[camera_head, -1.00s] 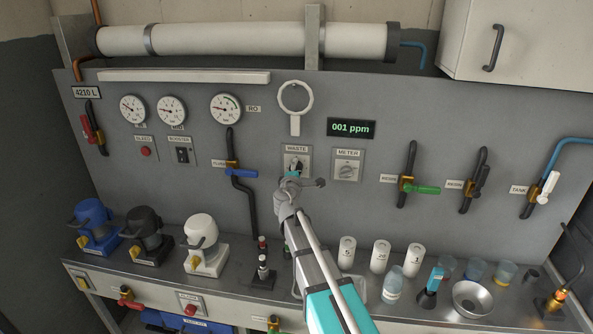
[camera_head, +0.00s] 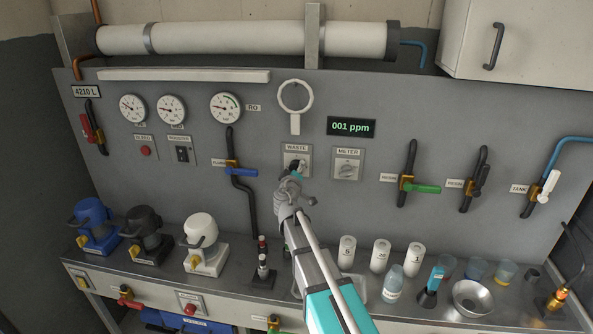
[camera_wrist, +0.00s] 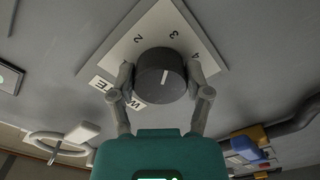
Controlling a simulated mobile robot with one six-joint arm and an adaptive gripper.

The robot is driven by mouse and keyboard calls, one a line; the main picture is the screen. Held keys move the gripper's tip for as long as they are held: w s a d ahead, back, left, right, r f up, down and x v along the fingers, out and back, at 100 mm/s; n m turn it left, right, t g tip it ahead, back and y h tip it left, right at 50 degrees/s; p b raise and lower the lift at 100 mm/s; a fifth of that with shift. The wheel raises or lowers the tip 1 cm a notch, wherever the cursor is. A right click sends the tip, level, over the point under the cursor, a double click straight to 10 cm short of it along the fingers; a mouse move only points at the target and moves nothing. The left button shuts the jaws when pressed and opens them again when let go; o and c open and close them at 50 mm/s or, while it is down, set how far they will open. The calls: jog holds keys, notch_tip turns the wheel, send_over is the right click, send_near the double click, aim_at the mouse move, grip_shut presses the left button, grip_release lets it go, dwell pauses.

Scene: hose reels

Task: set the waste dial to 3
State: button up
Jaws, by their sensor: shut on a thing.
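The waste dial is a dark grey round knob (camera_wrist: 160,74) on a white plate (camera_wrist: 150,30) in the wrist view, with a white line on its face. The numerals 2, 3 and 4 show on the plate beyond it. The line slants toward the 3 and 4 side; its exact setting I cannot tell. My gripper (camera_wrist: 161,78) has one finger on each side of the knob and is shut on it. In the head view, my gripper (camera_head: 297,167) is at the plate labelled WASTE (camera_head: 297,148), and the wrist hides most of the knob.
A blue-handled valve (camera_head: 241,172) is to the left. A white ring holder (camera_head: 295,97) hangs above.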

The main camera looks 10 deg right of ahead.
jog(key=shift+m, duration=0.6)
jog(key=o, duration=1.2)
jog(key=shift+c, duration=0.2)
jog(key=shift+s, duration=0.15)
jog(key=v, duration=1.1)
jog(key=shift+s+a, duration=0.15)
jog(key=shift+s, duration=0.2)
